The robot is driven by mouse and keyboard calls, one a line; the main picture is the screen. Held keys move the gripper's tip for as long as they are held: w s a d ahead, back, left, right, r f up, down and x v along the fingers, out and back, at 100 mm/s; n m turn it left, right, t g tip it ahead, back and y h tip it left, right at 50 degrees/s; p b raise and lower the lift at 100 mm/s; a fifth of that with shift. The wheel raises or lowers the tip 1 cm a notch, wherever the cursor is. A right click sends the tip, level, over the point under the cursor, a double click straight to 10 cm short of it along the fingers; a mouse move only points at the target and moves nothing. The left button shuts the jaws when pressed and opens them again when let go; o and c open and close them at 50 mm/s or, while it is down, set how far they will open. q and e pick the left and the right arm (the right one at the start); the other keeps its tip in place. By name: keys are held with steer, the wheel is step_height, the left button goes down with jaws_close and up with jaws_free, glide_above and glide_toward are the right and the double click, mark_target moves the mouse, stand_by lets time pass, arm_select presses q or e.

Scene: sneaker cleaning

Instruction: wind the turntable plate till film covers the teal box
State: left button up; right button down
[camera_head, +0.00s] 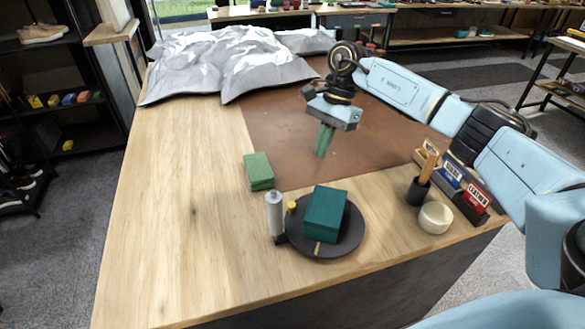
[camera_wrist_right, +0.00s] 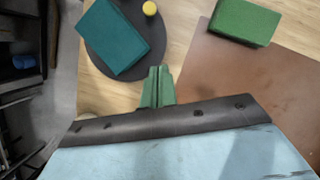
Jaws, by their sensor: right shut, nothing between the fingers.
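The teal box (camera_head: 325,214) sits on the dark round turntable plate (camera_head: 340,251) near the front of the table; no film shows on its sides. Both show in the right wrist view, the teal box (camera_wrist_right: 118,38) on the plate (camera_wrist_right: 167,68). A small yellow knob (camera_head: 291,207) stands at the plate's left rim. A pale upright roll (camera_head: 274,213), perhaps the film, stands just left of the plate. My right gripper (camera_head: 323,154) is shut and empty above the brown mat, behind the plate and apart from it. My left gripper is not in view.
A green block (camera_head: 258,171) lies left of the brown mat (camera_head: 278,130). A white bowl (camera_head: 435,218), a dark cup with a brush (camera_head: 417,191) and a rack of small boxes (camera_head: 466,187) stand at the right. Crumpled grey sheeting (camera_head: 220,62) covers the back. The table's left side is clear.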

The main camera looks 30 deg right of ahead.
mark_target(296, 210)
steer(key=x, duration=0.3)
steer(key=s+x, duration=0.1)
steer(key=x, duration=0.1)
steer(key=shift+a+p, duration=0.15)
steer(key=shift+p, duration=0.2)
steer(key=x, duration=0.4)
steer(key=shift+w, duration=0.25)
steer(key=a, duration=0.1)
steer(key=a+p, duration=0.1)
steer(key=s+a+p, duration=0.1)
steer(key=shift+f, duration=0.35)
steer(key=shift+a, duration=0.3)
steer(key=shift+a+f, duration=0.1)
steer(key=shift+a, duration=0.1)
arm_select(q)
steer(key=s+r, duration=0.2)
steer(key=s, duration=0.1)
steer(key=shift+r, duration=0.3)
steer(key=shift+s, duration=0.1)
